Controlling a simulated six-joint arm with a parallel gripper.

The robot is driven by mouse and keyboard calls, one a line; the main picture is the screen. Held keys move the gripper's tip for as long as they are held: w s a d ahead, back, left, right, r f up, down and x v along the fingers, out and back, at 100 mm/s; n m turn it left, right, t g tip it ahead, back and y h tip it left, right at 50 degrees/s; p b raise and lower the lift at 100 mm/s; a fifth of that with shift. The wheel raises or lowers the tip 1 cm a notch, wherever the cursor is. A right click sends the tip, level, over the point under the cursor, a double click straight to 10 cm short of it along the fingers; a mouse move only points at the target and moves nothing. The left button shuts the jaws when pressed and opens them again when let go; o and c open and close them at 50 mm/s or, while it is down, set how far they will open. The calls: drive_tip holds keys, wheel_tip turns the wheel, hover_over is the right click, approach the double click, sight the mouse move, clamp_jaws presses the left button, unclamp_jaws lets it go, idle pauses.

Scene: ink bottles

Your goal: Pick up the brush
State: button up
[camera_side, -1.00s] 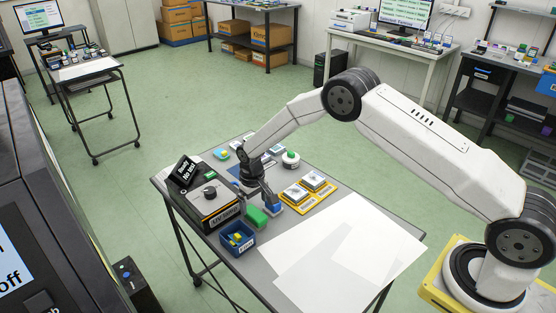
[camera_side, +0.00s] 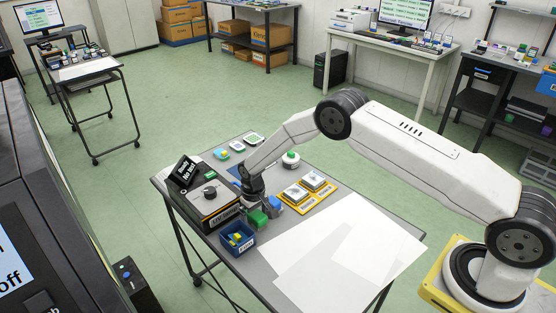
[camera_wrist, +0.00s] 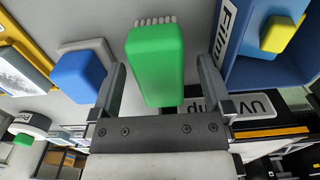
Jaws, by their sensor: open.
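The brush is a green block with a row of white bristles; it is plain in the wrist view (camera_wrist: 155,60) and small in the side view (camera_side: 258,218). It rests on the grey table. My gripper (camera_wrist: 160,66) is open, with one finger on each side of the green body and a visible gap on each side. The brush is not gripped. In the side view my gripper (camera_side: 257,203) is low, right at the brush, and its fingers are too small to make out.
A blue block (camera_wrist: 80,77) is close beside the brush, left in the wrist view. A blue bin (camera_side: 238,240) holding a yellow item is close on the other side. A UV lamp box (camera_side: 207,205) and yellow trays (camera_side: 296,203) are near. White sheets (camera_side: 325,258) cover the table's front.

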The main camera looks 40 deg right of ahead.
sight(254, 212)
clamp_jaws()
drive_tip(key=shift+r, duration=0.2)
idle(0.3)
drive_tip(key=shift+r, duration=0.5)
wheel_tip(254, 212, up, 2)
drive_tip(key=s+d+r, duration=0.1)
drive_tip(key=s+r, duration=0.8)
drive_tip(key=s, duration=0.5)
drive_tip(key=shift+r, duration=0.3)
